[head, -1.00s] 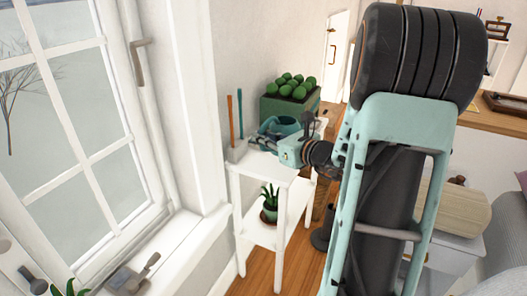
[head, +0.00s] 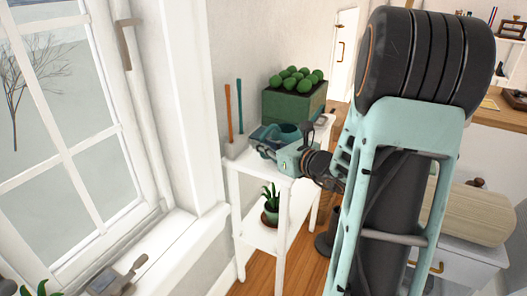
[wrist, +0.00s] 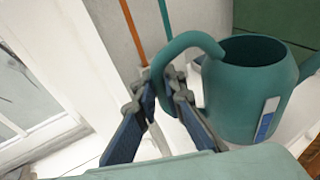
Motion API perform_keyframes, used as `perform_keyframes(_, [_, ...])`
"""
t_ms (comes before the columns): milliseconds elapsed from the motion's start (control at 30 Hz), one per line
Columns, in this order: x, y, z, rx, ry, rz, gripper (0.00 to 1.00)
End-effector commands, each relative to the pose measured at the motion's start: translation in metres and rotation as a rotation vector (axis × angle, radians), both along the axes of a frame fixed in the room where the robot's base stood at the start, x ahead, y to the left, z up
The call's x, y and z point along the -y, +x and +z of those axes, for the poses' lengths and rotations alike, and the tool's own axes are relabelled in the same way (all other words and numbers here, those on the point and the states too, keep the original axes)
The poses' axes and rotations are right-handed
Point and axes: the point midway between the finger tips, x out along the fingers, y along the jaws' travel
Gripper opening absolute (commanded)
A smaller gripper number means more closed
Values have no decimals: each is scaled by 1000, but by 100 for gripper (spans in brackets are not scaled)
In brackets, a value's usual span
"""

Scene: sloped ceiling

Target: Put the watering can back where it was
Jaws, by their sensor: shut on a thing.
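The teal watering can (wrist: 245,95) fills the right side of the wrist view, upright, with its open top showing. Its curved handle (wrist: 190,42) comes down between the fingers of my gripper (wrist: 164,92), which is shut on it. In the head view the can (head: 275,133) is at the top of the white stand (head: 243,165), partly hidden by my gripper (head: 266,149). I cannot tell whether its base touches the stand top.
A green planter box (head: 294,103) with round green plants stands behind the can. Tools with orange (head: 229,126) and blue (head: 239,103) handles stand at the left. A potted plant (head: 271,206) sits on the lower shelf. The window (head: 70,130) is close on the left.

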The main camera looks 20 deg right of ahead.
Motion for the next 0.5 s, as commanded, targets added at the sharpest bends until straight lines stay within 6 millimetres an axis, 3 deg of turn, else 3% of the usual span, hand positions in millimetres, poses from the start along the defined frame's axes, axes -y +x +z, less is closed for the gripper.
perform_keyframes(467, [-1,0,-9,7,-3,0,0])
perform_keyframes(500, [-2,-1,-10,1,-1,-1,13])
